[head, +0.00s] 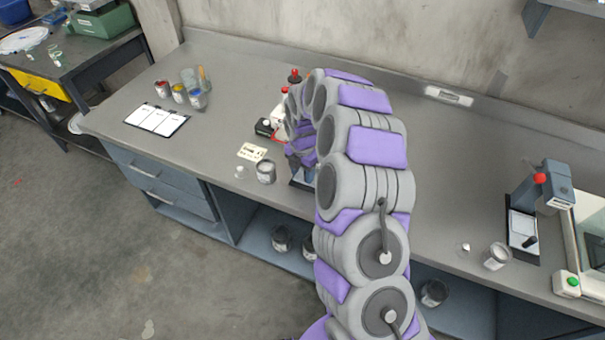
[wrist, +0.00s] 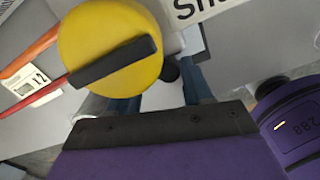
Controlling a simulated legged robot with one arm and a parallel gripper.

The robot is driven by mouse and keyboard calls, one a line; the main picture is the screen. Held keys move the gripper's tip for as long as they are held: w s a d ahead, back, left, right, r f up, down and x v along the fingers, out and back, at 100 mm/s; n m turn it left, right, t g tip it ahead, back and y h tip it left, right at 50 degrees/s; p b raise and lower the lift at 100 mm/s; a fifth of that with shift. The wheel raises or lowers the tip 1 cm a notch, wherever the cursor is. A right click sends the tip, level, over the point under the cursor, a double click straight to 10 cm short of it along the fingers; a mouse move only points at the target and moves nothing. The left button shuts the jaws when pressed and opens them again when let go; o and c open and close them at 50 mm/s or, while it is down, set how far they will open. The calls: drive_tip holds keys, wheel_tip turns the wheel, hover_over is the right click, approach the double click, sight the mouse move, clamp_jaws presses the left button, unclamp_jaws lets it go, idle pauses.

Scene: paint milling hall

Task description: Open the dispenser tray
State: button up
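My gripper (wrist: 163,92) shows in the wrist view as two blue-grey fingers standing apart, with a pale surface between them. I cannot make out contact with anything. A large yellow disc with a dark bar across it (wrist: 112,45) is close to the camera at upper left and covers part of the left finger. A small dark round part (wrist: 170,72) shows beyond the fingers. I cannot pick out the dispenser tray for certain. In the head view my arm hides the gripper and much of the equipment beneath it, including a dark base (head: 300,184).
The grey bench (head: 225,75) bears a clipboard (head: 157,120), several small jars and a can (head: 266,172) left of my arm. A bottle with a red top (head: 294,76) stands behind. The bench's back right is mostly clear.

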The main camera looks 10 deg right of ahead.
drive_tip(key=shift+d+f, duration=0.25)
drive_tip(key=shift+d, duration=1.05)
drive_tip(key=shift+c, duration=0.6)
drive_tip(key=shift+a, duration=0.1)
drive_tip(key=shift+c, duration=0.7)
drive_tip(key=shift+a, duration=0.65)
drive_tip(key=shift+c, duration=1.4)
drive_tip(key=shift+r, duration=0.1)
drive_tip(key=c, duration=0.3)
drive_tip(key=shift+d, duration=0.4)
clamp_jaws()
drive_tip(key=shift+a, duration=0.2)
